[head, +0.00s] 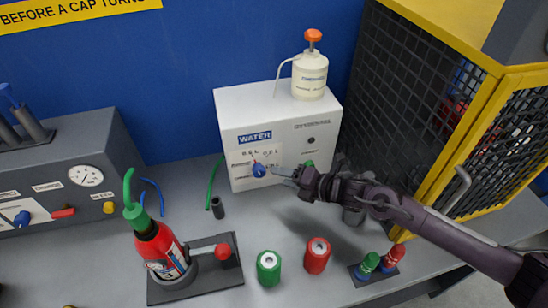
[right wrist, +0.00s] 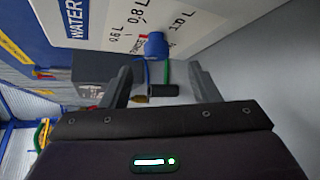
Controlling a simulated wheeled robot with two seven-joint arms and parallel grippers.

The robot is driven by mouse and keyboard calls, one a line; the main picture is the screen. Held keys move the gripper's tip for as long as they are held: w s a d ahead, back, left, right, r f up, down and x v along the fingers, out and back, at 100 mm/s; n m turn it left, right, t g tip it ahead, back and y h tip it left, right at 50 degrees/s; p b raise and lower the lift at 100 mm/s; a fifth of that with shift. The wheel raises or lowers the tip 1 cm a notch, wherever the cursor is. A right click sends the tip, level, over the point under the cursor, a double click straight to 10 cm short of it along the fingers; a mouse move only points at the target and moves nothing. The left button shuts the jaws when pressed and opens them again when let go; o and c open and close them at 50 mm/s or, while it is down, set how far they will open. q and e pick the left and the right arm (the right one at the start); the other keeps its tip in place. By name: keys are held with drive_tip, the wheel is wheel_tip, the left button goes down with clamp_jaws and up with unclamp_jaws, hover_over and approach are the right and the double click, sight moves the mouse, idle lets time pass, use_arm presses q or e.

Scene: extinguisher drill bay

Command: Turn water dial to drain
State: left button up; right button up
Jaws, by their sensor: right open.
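The white water box (head: 230,115) stands against the blue wall, with a blue WATER label. Its blue water dial (head: 259,170) sits low on the front face. The dial also shows in the right wrist view (right wrist: 157,46), below printed marks reading 0.6 L, 0.8 L and 1.0 L. A small red mark lies beside it; which mark the dial points at is too small to tell. My right gripper (head: 283,171) is open and empty, just right of the dial in the head view. In the right wrist view its fingers (right wrist: 160,84) are spread, with the dial ahead, apparently untouched. My left gripper is not in view.
A red extinguisher (head: 160,250) stands in a dark holder at the front left. Green (head: 269,268) and red (head: 317,255) cylinders stand on the bench before the box. A cream pump bottle (head: 309,77) sits on the box. A yellow-framed mesh cage (head: 452,185) is at right.

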sight(263, 173)
drive_tip(key=a, duration=0.1)
drive_tip(key=w+a, duration=0.1)
drive_tip(key=a+p, duration=0.1)
drive_tip(key=a, duration=0.1)
drive_tip(key=shift+w+f, duration=0.35)
drive_tip(key=shift+p+x, duration=0.3)
drive_tip(key=shift+x, duration=0.75)
drive_tip(key=shift+w+f, duration=0.25)
drive_tip(key=shift+w, duration=0.1)
drive_tip(key=shift+w+a+f, duration=0.1)
drive_tip(key=shift+a+f, duration=0.05)
drive_tip(key=shift+a, duration=0.15)
drive_tip(key=shift+d, duration=0.1)
drive_tip(key=c, duration=1)
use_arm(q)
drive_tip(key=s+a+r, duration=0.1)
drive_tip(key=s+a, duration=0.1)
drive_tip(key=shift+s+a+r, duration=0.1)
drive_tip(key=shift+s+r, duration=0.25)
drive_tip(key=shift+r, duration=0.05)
use_arm(e)
drive_tip(key=shift+o, duration=0.2)
